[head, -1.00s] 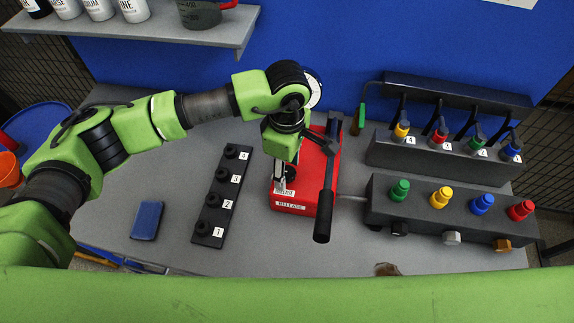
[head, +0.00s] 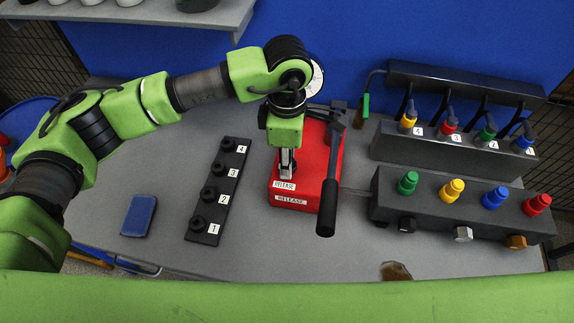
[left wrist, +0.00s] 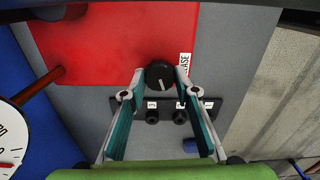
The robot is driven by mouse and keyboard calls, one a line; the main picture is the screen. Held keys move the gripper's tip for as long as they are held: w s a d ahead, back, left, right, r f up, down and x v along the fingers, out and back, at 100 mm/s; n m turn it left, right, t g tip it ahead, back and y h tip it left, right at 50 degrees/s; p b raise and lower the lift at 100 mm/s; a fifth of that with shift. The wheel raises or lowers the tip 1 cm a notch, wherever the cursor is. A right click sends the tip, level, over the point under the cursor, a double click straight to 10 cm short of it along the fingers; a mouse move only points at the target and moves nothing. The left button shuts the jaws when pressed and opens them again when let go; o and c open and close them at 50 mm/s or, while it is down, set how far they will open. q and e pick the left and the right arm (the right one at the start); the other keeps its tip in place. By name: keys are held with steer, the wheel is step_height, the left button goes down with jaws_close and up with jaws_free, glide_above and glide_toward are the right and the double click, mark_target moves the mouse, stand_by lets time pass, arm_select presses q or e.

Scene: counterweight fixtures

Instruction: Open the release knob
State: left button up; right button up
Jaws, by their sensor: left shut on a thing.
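The red release box (head: 325,165) stands on the table with a long black lever on its right side and two RELEASE labels at its front. The release knob (left wrist: 160,74) is round and black with a white pointer line, on the red box in the left wrist view. My left gripper (left wrist: 160,82) is shut on the knob, one fingertip on each side of it. In the head view the left gripper (head: 286,174) points down over the box's front left, and the knob is hidden there. My right gripper is not in view.
The lever (head: 327,205) stands close to the right of my gripper. A black strip with numbered knobs (head: 218,190) lies to the left, beside a blue pad (head: 139,215). Fixtures with coloured plugs (head: 460,205) are at the right. A shelf (head: 150,12) overhangs the back left.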

arm_select(q)
steer(key=n+b, duration=0.8)
steer(key=b, duration=0.1)
steer(key=shift+f+b, duration=0.15)
steer(key=shift+b, duration=0.25)
steer(key=n+b, duration=0.2)
steer(key=n, duration=0.1)
steer(key=shift+b, duration=0.3)
steer(key=shift+r+n+b, duration=0.25)
steer(key=shift+n+b, duration=0.3)
steer(key=shift+n, duration=0.35)
steer(key=shift+w, duration=0.1)
steer(key=o, duration=1.1)
